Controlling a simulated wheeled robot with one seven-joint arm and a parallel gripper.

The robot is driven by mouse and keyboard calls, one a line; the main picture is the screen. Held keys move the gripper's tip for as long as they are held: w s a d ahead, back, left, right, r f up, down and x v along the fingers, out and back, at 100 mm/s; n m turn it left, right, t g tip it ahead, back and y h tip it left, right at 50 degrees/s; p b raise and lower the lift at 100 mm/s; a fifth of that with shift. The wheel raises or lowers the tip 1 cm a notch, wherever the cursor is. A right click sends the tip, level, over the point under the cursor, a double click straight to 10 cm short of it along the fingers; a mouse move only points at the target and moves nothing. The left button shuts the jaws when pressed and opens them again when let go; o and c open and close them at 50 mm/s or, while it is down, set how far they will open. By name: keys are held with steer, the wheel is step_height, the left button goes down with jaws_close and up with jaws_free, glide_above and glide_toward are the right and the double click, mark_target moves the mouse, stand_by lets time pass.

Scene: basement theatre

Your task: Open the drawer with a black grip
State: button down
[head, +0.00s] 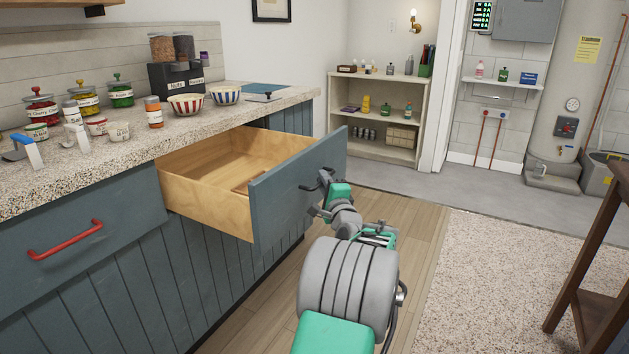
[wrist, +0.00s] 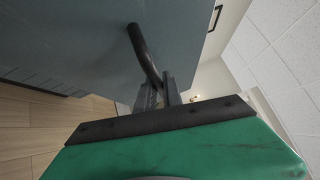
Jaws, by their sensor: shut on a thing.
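The drawer with the black grip stands pulled well out of the counter, with its blue-grey front (head: 290,190) and its pale wooden inside showing. Its black grip (head: 324,180) is on the front, partly hidden by my gripper. My gripper (head: 322,196) is at the drawer front, shut on the black grip. In the wrist view the black grip (wrist: 143,52) runs from the drawer front (wrist: 75,45) down between the fingers of my gripper (wrist: 158,92).
Another drawer with a red grip (head: 65,240) is shut at the left. The countertop (head: 130,145) above holds jars, bowls and a dispenser. A brown wooden table (head: 590,290) stands at the right. Wooden floor (head: 415,225) and a pale rug (head: 490,290) lie clear between.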

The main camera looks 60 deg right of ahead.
steer(key=shift+s, duration=0.6)
steer(key=c, duration=1.5)
jaws_free()
steer(key=p+v, duration=0.1)
steer(key=v, duration=0.6)
steer(key=shift+s+a, duration=0.2)
steer(key=shift+s, duration=0.05)
